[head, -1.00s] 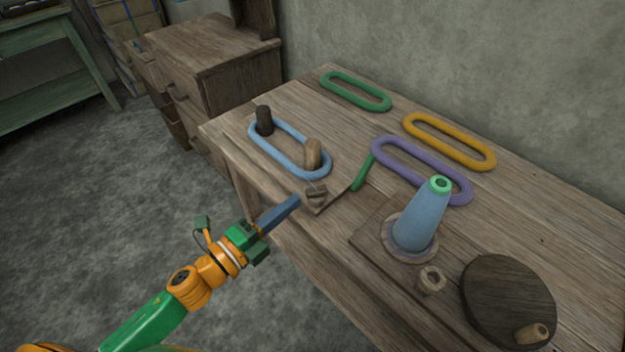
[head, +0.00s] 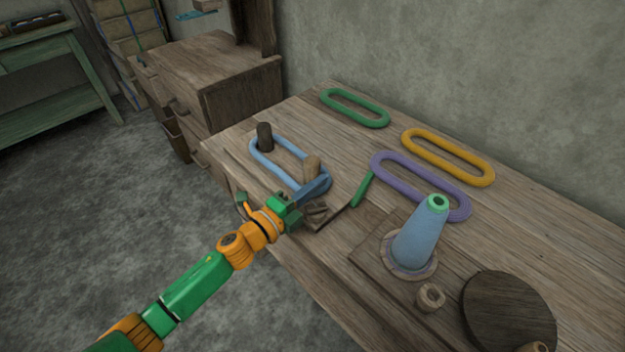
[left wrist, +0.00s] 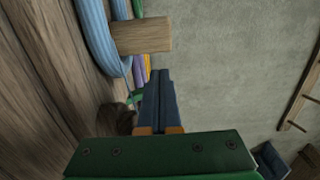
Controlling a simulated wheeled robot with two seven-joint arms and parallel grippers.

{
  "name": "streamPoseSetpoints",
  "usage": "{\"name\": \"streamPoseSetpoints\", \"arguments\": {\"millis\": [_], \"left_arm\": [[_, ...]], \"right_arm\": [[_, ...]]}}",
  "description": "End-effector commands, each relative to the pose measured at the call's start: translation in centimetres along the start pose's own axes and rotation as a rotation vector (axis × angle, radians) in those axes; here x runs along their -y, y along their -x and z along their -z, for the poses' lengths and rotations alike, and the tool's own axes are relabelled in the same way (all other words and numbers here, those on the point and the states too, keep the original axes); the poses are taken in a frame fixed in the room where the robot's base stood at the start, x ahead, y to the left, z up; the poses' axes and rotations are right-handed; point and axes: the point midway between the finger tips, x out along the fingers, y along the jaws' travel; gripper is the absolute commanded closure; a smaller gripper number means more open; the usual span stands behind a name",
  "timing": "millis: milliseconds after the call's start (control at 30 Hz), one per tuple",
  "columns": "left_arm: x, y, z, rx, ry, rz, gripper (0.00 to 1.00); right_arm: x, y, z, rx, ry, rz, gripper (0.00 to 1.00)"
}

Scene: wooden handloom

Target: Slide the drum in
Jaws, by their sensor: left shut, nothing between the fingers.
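A light wooden drum-like post (head: 312,166) stands inside the near end of a blue yarn loop (head: 277,172) on the table. A dark post (head: 265,136) stands inside the loop's far end. My left gripper (head: 325,183) is shut and empty, its blue fingers close beside the light post on the near side. They partly cover the loop's near end. In the left wrist view the light post (left wrist: 142,36) and the blue loop (left wrist: 98,35) lie just beyond the fingertips (left wrist: 158,76). I cannot tell whether the fingers touch the post. My right gripper is not in view.
A small wooden block (head: 317,212) and a green handle (head: 362,189) lie near the gripper. Purple (head: 420,187), yellow (head: 447,158) and green (head: 355,107) loops lie behind.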

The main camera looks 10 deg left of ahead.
Motion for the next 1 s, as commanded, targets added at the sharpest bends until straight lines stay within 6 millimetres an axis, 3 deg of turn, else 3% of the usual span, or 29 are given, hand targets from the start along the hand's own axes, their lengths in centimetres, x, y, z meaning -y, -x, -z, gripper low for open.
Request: {"name": "streamPoseSetpoints", "arguments": {"millis": [167, 467, 733, 1000], "left_arm": [[0.0, -0.3, -1.2, 0.0, 0.0, 0.001, 1.0], [0.0, -0.3, -1.3, 0.0, 0.001, 0.0, 1.0], [-0.2, -0.5, -4.9, 0.002, -0.003, 0.0, 1.0], [0.0, -0.5, -5.5, 0.001, 0.001, 0.001, 1.0]], "right_arm": [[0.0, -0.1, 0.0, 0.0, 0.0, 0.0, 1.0], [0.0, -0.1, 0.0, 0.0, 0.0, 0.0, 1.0], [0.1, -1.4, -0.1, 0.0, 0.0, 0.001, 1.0], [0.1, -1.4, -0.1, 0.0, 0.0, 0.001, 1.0]]}}
